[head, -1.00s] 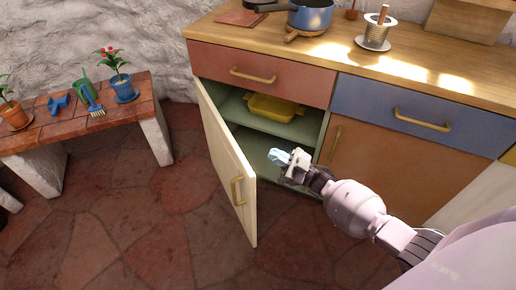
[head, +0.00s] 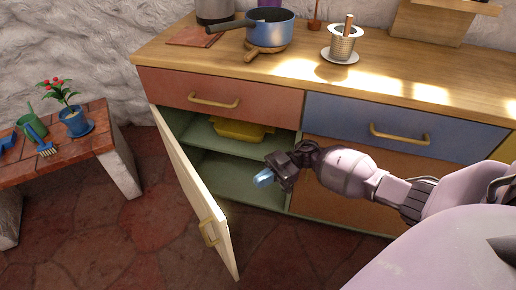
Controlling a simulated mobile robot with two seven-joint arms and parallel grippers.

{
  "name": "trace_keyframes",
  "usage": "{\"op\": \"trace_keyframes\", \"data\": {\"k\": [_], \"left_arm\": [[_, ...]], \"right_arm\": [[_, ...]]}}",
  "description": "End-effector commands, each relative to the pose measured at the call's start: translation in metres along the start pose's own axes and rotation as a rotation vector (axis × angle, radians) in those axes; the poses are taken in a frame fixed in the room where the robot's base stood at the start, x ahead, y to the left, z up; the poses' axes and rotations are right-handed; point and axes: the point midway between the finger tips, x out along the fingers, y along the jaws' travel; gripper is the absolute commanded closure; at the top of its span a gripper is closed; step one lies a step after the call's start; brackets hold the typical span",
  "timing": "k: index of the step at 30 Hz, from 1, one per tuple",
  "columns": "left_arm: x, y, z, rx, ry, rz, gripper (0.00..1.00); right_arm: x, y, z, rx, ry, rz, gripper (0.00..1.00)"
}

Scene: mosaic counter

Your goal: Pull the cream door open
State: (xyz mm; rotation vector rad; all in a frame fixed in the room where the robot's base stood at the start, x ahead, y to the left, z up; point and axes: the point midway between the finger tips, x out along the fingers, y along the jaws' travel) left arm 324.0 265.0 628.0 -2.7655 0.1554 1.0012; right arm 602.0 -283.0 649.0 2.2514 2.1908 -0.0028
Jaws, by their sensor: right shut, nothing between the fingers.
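The cream door (head: 190,184) is hinged at its left side and stands open, swung out toward me from the green cabinet (head: 233,172). Its brass handle (head: 209,232) is on the outer face near the free edge. My right gripper (head: 264,178) is shut and empty. It is in front of the cabinet opening, to the right of the door and apart from the handle. A yellow dish (head: 240,131) sits on the upper shelf inside. My left gripper is not in view.
An orange-brown door is to the right of the opening, partly behind my right arm. Red (head: 217,91) and blue (head: 385,128) drawers are above. A brick bench (head: 92,145) with plants stands left. The stone floor (head: 110,230) before the door is clear.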

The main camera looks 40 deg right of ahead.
Motion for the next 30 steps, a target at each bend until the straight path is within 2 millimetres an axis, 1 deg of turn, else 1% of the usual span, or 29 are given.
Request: {"op": "trace_keyframes", "data": {"k": [1, 9, 16, 22, 30], "left_arm": [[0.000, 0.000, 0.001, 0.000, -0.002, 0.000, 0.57], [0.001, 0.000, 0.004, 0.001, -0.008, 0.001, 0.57], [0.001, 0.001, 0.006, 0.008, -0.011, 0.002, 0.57], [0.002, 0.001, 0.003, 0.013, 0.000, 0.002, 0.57], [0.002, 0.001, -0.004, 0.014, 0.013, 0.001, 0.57]], "right_arm": [[0.010, 0.000, 0.000, -0.002, 0.004, -0.001, 1.00], [0.058, 0.000, 0.000, -0.001, 0.005, 0.000, 1.00], [0.093, 0.000, 0.001, 0.000, 0.004, 0.002, 1.00], [0.110, 0.000, 0.001, -0.001, 0.002, 0.001, 1.00], [0.114, 0.001, 0.000, -0.001, 0.001, 0.002, 1.00]]}}
